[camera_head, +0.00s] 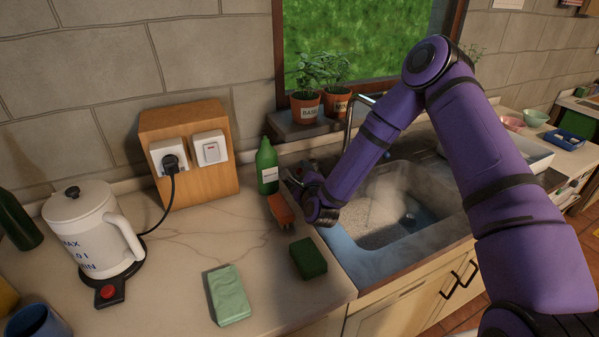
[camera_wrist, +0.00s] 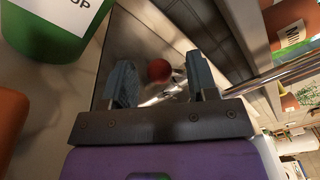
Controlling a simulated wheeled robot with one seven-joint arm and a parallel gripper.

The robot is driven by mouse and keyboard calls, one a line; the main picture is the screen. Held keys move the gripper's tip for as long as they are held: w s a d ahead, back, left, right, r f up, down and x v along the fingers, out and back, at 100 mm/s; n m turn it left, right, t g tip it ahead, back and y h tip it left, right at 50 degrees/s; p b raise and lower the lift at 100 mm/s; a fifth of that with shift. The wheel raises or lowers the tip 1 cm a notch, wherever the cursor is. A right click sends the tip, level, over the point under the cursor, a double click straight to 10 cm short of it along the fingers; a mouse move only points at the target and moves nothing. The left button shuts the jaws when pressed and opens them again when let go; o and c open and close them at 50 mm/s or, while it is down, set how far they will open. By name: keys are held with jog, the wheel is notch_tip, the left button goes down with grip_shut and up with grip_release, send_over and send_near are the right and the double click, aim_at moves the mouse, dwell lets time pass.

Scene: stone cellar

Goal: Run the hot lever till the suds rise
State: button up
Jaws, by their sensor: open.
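A red lever knob (camera_wrist: 159,70) on a shiny metal stem shows between the two fingers of my open gripper (camera_wrist: 161,82) in the wrist view. The fingers stand apart on either side of it; I cannot tell how deep it sits between them. In the head view my gripper (camera_head: 293,182) is behind the sink's left corner, and the lever is hidden by it. The sink (camera_head: 352,250) holds pale, speckled suds (camera_head: 372,236) below its rim, with whitish haze above. The chrome tap (camera_head: 349,132) is partly behind my arm.
A green bottle (camera_head: 267,166) and an orange brush (camera_head: 281,209) stand close left of my gripper. A dark green sponge (camera_head: 309,258) and a pale green packet (camera_head: 228,295) lie on the counter. Potted herbs (camera_head: 305,107) sit on the sill; a kettle (camera_head: 88,232) stands left.

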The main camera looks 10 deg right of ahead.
jog(key=shift+w, duration=0.65)
grip_shut()
